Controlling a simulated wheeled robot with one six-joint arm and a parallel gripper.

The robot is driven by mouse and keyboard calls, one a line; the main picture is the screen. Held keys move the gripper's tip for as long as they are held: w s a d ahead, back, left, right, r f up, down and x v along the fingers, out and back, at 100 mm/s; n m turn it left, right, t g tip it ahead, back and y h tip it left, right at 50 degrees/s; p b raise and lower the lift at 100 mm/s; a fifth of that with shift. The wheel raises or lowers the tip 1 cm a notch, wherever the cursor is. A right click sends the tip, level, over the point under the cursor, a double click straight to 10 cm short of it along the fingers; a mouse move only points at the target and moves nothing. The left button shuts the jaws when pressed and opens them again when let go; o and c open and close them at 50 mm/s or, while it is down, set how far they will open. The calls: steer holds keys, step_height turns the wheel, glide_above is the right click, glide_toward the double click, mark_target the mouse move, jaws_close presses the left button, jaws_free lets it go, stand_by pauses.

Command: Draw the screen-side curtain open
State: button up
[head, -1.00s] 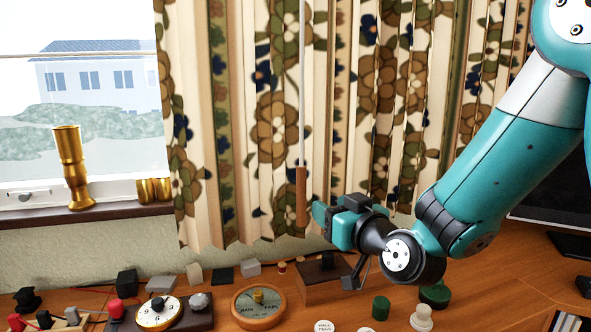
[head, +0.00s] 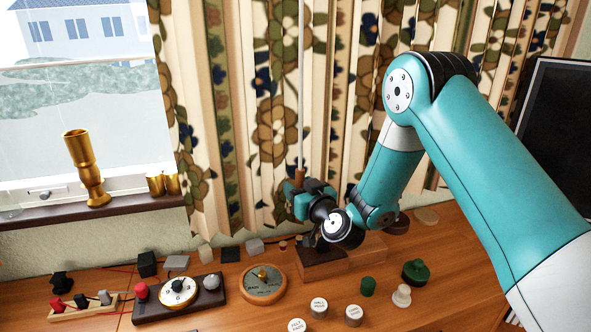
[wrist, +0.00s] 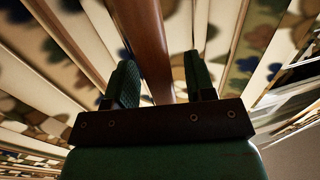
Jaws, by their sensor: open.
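The flowered curtain (head: 272,130) hangs in folds from beside the window across towards the screen (head: 555,130) at the right. A thin pale wand (head: 301,80) hangs down its front and ends in a wooden handle (head: 299,177). My gripper (head: 297,192) is at the handle, low in front of the curtain. In the wrist view the handle (wrist: 142,45) runs between my two parted fingers (wrist: 160,82), nearer the left one in the picture. The gripper is open; I cannot tell whether either finger touches the handle. The handle's lower end is hidden behind the gripper in the head view.
A wooden block (head: 325,267) stands on the desk below my gripper. A round dial (head: 263,284), a boxed gauge (head: 178,292), a green knob (head: 416,272) and several small pieces crowd the desk. A gold vase (head: 87,165) stands on the sill at the left.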

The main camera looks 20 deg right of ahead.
steer(key=shift+w+a+p, duration=0.2)
steer(key=shift+w+p, duration=0.55)
steer(key=shift+p, duration=0.15)
jaws_close()
steer(key=shift+a+f, duration=0.1)
